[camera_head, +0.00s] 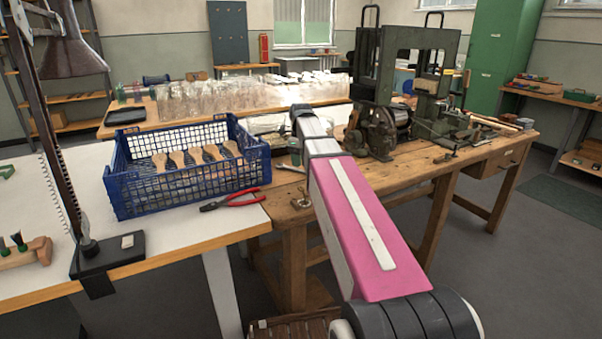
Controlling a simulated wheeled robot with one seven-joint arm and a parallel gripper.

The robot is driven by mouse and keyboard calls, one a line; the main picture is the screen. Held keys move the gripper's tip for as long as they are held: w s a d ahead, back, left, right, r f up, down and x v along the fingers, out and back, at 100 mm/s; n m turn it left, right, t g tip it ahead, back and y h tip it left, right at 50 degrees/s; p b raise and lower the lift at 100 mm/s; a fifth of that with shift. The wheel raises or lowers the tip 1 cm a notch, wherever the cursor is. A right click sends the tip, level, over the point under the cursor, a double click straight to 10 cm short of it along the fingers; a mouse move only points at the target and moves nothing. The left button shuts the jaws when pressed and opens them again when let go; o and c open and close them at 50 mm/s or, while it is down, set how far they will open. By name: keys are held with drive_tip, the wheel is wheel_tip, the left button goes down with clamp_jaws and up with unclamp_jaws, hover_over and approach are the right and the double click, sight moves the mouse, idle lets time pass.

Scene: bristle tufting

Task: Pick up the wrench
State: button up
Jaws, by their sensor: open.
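A green tool with an open-ended head, which looks like a wrench (6,171), lies on the white tabletop (40,200) at the far left. The picture's edge cuts it off, so only part of it shows. My arm reaches from the bottom right up to the middle of the picture, over the wooden workbench's left end. My gripper does not show; it is hidden beyond the arm's far end. The visible part of the green tool lies far to the left of my arm, with nothing touching it.
A blue crate (190,198) with wooden handles and red pliers (230,201) lie between the green tool and my arm. A lamp stand (55,125) rises at the left. A green machine (415,85) stands on the wooden workbench (400,171). White tabletop near the tool is clear.

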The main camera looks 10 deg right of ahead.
sight(301, 171)
wheel_tip(301, 171, down, 4)
drive_tip(key=shift+s+d, duration=0.1)
drive_tip(key=shift+d, duration=0.05)
clamp_jaws()
